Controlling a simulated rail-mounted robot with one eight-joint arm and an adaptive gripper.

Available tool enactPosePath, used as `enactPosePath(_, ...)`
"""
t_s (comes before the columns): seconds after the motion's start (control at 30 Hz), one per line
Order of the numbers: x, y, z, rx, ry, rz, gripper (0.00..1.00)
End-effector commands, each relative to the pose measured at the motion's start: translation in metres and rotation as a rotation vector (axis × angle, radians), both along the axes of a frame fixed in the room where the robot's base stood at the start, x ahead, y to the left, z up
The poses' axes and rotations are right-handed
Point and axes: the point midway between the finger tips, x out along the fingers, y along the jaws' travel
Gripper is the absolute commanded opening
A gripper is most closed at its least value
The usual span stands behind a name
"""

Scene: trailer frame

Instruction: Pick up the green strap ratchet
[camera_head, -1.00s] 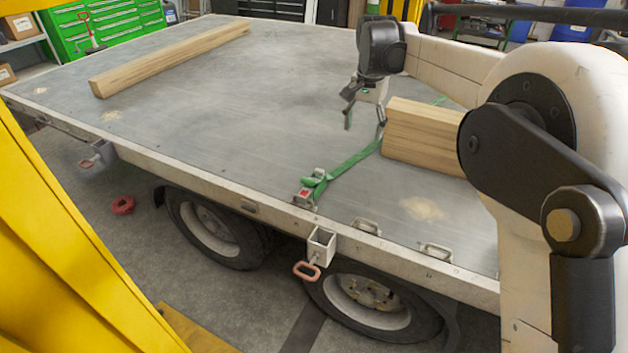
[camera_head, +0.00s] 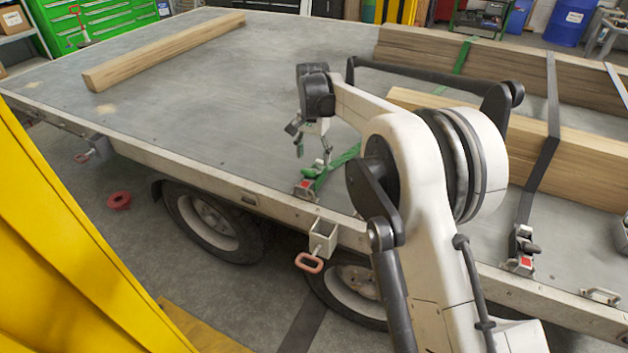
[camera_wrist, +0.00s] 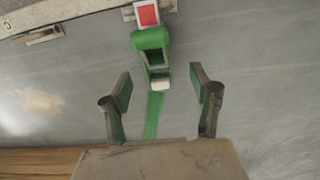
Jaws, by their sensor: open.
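The green strap ratchet (camera_head: 308,187) sits near the side edge of the grey trailer bed (camera_head: 215,90), with a red and white part at its edge end. A green strap (camera_head: 345,157) runs from it across the bed. My gripper (camera_head: 312,158) is open and empty, pointing down just above and behind the ratchet. In the wrist view the ratchet (camera_wrist: 152,52) lies ahead of my open gripper (camera_wrist: 162,88), roughly centred between the two fingers and apart from them. The strap (camera_wrist: 153,115) passes between the fingers.
Stacked timber (camera_head: 470,62) lies across the bed at right, partly hidden by my arm. A dark strap with another ratchet (camera_head: 521,248) is further right. A lone beam (camera_head: 165,50) lies at left. The bed between is clear. A yellow structure (camera_head: 60,230) fills the left foreground.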

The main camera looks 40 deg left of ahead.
Motion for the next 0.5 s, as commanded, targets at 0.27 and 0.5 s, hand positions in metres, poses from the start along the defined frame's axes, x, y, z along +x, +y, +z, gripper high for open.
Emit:
enactPosePath(0.27,-0.001,-0.002,-0.014,0.000,0.000,0.000,0.58)
enactPosePath(0.5,-0.003,-0.007,-0.047,0.000,0.000,0.000,0.58)
